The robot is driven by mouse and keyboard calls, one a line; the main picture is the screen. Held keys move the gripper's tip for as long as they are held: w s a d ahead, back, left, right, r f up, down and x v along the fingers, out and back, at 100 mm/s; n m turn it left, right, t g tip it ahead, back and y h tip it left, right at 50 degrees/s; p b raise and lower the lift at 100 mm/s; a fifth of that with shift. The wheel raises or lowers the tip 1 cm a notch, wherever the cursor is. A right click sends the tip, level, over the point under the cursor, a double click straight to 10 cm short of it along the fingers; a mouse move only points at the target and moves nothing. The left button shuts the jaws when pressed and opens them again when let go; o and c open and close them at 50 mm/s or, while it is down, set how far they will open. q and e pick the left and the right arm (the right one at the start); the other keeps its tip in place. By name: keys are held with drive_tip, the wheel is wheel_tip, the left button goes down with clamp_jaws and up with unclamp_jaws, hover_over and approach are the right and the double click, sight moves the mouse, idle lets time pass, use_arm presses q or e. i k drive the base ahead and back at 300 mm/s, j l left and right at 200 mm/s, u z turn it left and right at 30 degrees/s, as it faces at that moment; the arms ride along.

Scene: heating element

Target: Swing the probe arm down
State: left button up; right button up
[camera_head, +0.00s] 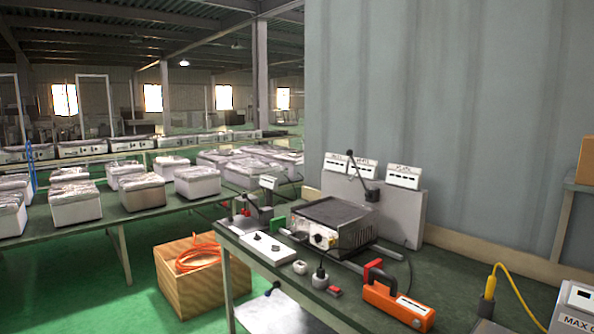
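A thin black arm with a round knob at its upper end (358,170) stands raised and tilted at the back of the bench; it looks like the probe arm. Its lower end meets a dark block (372,195) beside a grey panel. In front of it is a metal box with a dark flat top (331,214) and a front panel with a black knob. Whether the arm's base joins this box or the panel, I cannot tell. Neither of my grippers is in view.
The green bench (440,282) also holds an orange handheld device (397,304), a white switch box (267,249) and a small stand with a display (268,183). A wooden crate with orange cable (203,282) stands on the floor left. A grey wall rises behind.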

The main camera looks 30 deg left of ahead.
sight(350, 152)
drive_tip(key=i+u, duration=0.9)
drive_tip(key=i+l, duration=0.05)
drive_tip(key=i, duration=0.05)
